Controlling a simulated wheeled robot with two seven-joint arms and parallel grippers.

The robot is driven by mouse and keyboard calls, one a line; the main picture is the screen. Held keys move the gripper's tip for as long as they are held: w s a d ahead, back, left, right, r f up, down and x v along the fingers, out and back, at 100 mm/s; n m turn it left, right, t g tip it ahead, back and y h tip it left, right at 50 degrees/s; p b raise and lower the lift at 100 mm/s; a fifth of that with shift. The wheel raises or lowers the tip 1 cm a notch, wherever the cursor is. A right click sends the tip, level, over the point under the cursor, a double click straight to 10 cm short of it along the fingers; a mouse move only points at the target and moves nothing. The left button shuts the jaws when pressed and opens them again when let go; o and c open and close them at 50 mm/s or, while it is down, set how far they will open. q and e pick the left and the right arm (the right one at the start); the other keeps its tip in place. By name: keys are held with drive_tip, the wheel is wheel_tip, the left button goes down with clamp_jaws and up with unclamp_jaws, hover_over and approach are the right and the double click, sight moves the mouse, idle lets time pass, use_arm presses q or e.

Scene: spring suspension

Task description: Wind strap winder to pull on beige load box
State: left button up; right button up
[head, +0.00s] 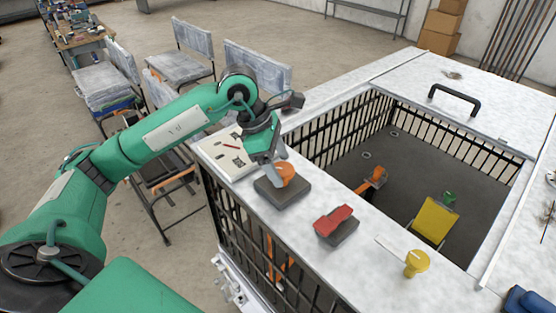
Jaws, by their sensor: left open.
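An orange knob (286,172) sits on a dark grey block (284,192) on the white ledge; it looks like the strap winder, though I cannot be sure. My left gripper (276,174) reaches down to this knob from above. Its fingers are open and right at the knob, partly hiding it; I cannot tell if they touch it. I cannot clearly pick out a beige load box. Inside the railed pit are an orange part (372,181) and a tilted yellow plate (434,220) with a green piece behind it. My right gripper is not in view.
A red block on a dark base (335,224) and a yellow knob (416,263) stand farther along the ledge (375,262). A pale board (226,153) lies beside my gripper. Black railings (340,130) line the pit. A black handle (455,98) stands on the far cover.

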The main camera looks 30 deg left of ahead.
use_arm(q)
drive_tip(key=c, duration=1)
drive_tip(key=shift+w+f+m+b, duration=0.1)
drive_tip(key=shift+m+b, duration=0.3)
drive_tip(key=shift+b, duration=0.3)
drive_tip(key=m+b, duration=0.1)
drive_tip(key=b, duration=0.1)
drive_tip(key=m+g+b, duration=0.1)
drive_tip(key=m+b, duration=0.1)
drive_tip(key=m+g+b, duration=0.1)
drive_tip(key=m+b, duration=0.1)
drive_tip(key=shift+w+b, duration=0.25)
drive_tip(key=shift+b, duration=0.05)
drive_tip(key=shift+w+m+g+b, duration=0.1)
drive_tip(key=shift+m+g+b, duration=0.7)
drive_tip(key=shift+m+b, duration=0.8)
drive_tip(key=shift+m, duration=0.3)
drive_tip(key=o, duration=1)
drive_tip(key=shift+r, duration=0.2)
